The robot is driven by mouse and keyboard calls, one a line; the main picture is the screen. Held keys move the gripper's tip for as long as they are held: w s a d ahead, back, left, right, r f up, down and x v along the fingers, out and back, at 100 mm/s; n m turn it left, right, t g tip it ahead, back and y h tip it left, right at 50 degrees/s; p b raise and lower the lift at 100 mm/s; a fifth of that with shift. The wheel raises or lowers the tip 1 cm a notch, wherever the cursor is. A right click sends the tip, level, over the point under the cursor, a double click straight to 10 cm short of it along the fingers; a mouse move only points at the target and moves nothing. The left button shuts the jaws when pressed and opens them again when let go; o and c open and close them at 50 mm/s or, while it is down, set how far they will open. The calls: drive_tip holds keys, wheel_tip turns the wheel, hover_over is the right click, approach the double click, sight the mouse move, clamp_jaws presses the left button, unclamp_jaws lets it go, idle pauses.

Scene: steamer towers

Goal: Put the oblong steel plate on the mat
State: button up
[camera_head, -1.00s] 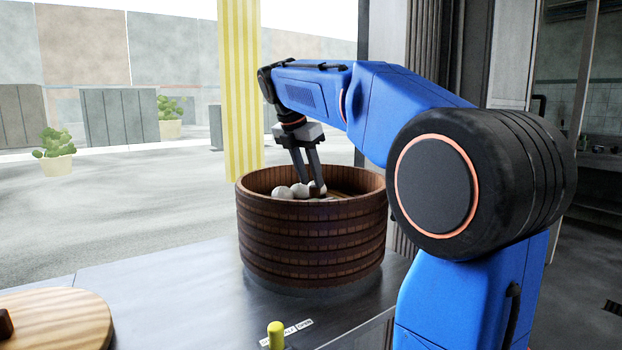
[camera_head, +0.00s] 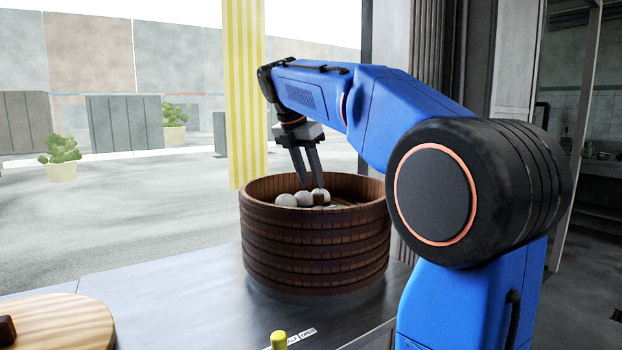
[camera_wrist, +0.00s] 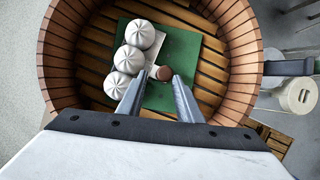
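A pale oblong plate (camera_wrist: 160,53) lies on the green mat (camera_wrist: 185,48) inside the round wooden steamer, in the wrist view. It is mostly hidden under three white buns (camera_wrist: 129,60), set in a row. A brown knob (camera_wrist: 164,73) stands at the plate's near end; whether it is fixed to the plate I cannot tell. My gripper (camera_wrist: 160,74) is open, its fingertips to either side of the knob with gaps showing. In the head view my gripper (camera_head: 313,184) reaches down into the steamer, just above the knob (camera_head: 320,198). The mat is hidden there.
The steamer's tall slatted wall (camera_head: 315,240) surrounds my fingers. A round wooden lid (camera_head: 60,325) lies at the lower left of the counter (camera_head: 170,280). A yellow-tipped lever (camera_head: 279,340) stands at the front. A yellow striped post (camera_head: 245,90) rises behind.

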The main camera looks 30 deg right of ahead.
drive_tip(key=o, duration=0.6)
drive_tip(key=shift+c, duration=0.2)
drive_tip(key=v, duration=1.7)
drive_tip(key=shift+r, duration=0.25)
